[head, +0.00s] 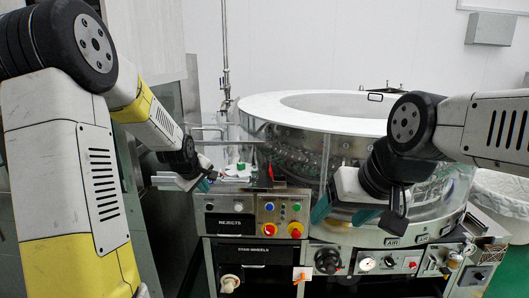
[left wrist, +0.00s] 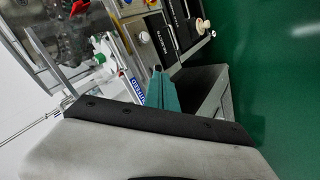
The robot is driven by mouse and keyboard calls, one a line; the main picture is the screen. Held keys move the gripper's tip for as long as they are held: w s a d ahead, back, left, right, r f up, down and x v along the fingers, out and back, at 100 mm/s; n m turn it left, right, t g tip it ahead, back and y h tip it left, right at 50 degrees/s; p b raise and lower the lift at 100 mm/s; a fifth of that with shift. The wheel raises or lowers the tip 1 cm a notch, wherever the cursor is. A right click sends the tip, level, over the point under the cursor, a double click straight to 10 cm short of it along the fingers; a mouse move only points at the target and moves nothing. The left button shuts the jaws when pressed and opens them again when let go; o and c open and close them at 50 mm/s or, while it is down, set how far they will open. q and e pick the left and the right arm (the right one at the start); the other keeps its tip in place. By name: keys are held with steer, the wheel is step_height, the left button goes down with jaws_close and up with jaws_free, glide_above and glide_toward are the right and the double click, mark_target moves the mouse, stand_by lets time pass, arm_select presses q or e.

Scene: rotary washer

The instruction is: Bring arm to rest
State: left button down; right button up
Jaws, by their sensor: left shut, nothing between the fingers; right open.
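My left arm comes in from the left in the head view. Its gripper (head: 204,184) is beside the left end of the control panel (head: 253,215), with its teal fingertips together and nothing between them. In the left wrist view the teal fingers (left wrist: 161,90) show closed above the green floor and a grey box edge. My right arm enters from the right, and its gripper (head: 343,212) points down in front of the washer drum (head: 340,122). Its teal fingers are apart and I see nothing between them.
The panel carries coloured buttons and a REJECTS label (head: 230,222). Gauges and knobs (head: 367,263) sit lower right. A white bin (head: 503,190) stands at the right. Green floor (left wrist: 275,80) is open to the right in the left wrist view.

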arm_select(q)
steer(key=s+d+r+m, duration=0.25)
steer(key=s+r, duration=0.25)
steer(key=s, duration=0.3)
steer(key=s+d+r+m, duration=0.1)
steer(key=s+r+m, duration=0.2)
steer(key=s+r, duration=0.35)
steer(key=s+d+m+g+h, duration=0.1)
steer(key=s+m, duration=0.4)
steer(key=s, duration=1.2)
steer(key=shift+s+d+g, duration=0.3)
steer(key=shift+d, duration=0.25)
steer(key=shift+r+m, duration=0.1)
steer(key=shift+m, duration=0.15)
